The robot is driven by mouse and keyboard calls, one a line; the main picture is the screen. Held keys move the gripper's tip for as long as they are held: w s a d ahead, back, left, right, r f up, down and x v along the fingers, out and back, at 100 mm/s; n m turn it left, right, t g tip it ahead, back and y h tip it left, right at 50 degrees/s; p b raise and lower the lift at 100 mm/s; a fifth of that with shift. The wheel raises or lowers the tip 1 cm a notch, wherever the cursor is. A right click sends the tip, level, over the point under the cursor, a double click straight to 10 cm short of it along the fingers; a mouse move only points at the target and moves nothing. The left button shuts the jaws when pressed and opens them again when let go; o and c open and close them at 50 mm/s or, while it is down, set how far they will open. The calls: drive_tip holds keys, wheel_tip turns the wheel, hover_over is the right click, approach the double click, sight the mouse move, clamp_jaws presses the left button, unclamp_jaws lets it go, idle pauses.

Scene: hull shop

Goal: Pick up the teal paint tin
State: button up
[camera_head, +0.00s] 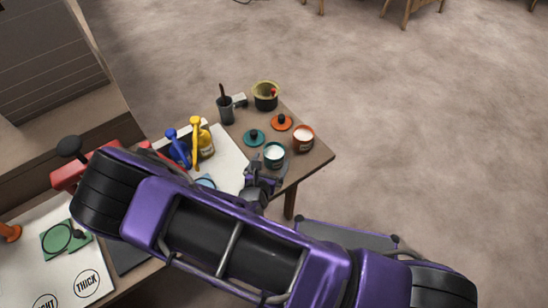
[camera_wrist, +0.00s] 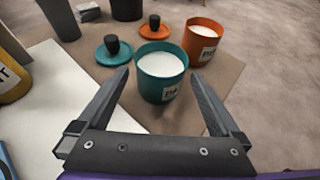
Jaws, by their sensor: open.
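The teal paint tin (camera_wrist: 162,84) stands upright and open on the table, with white paint inside and a pale label on its side. It also shows in the head view (camera_head: 274,160), just beyond my gripper (camera_head: 265,172). In the wrist view my gripper (camera_wrist: 160,80) is open, with one finger to the left and one to the right of the tin. The fingertips reach about the near part of the tin; I cannot tell whether either touches it. The teal lid (camera_wrist: 113,50) with a black knob lies left of the tin.
An orange paint tin (camera_wrist: 202,42) stands close behind and to the right, with its orange lid (camera_wrist: 154,30) to the left. The table's right edge (camera_head: 325,155) is near.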

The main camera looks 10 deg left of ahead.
sight(276, 150)
drive_tip(key=x, duration=0.4)
drive_tip(key=shift+w+f+b, duration=0.1)
drive_tip(key=shift+f+b, duration=0.1)
drive_tip(key=shift+b, duration=0.15)
drive_tip(key=c, duration=1.5)
